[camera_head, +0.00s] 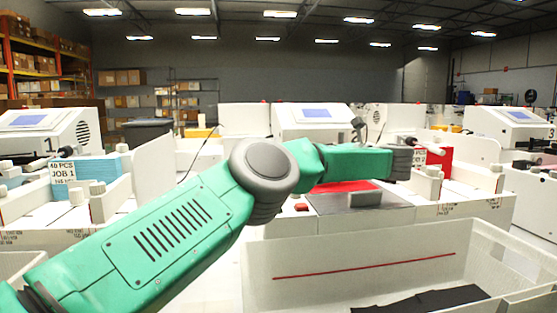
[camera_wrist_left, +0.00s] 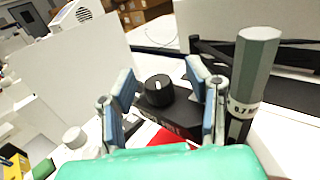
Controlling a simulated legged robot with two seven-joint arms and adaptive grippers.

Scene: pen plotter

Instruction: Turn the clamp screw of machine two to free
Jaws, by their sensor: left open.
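The clamp screw (camera_wrist_left: 159,91) is a round black knob with a white pointer line, seen in the left wrist view on a black pen holder (camera_wrist_left: 180,122). Its pointer points roughly up in that view. My left gripper (camera_wrist_left: 160,79) is open, with one finger on each side of the knob. Gaps show between fingers and knob; I cannot tell whether any part touches. A grey hexagonal pen (camera_wrist_left: 254,75) with a size label stands just right of the right finger. Machine two (camera_head: 312,120) is in the middle of the head view, partly behind my green left arm. My right gripper is not seen.
A white bin (camera_head: 350,265) with dark sheets (camera_head: 430,299) stands in front of the machine. Machines with blue screens stand at left (camera_head: 40,125) and right (camera_head: 510,125). A blue stack (camera_head: 105,168) marked Job 1 is at left. A red block (camera_head: 438,158) lies right of my wrist.

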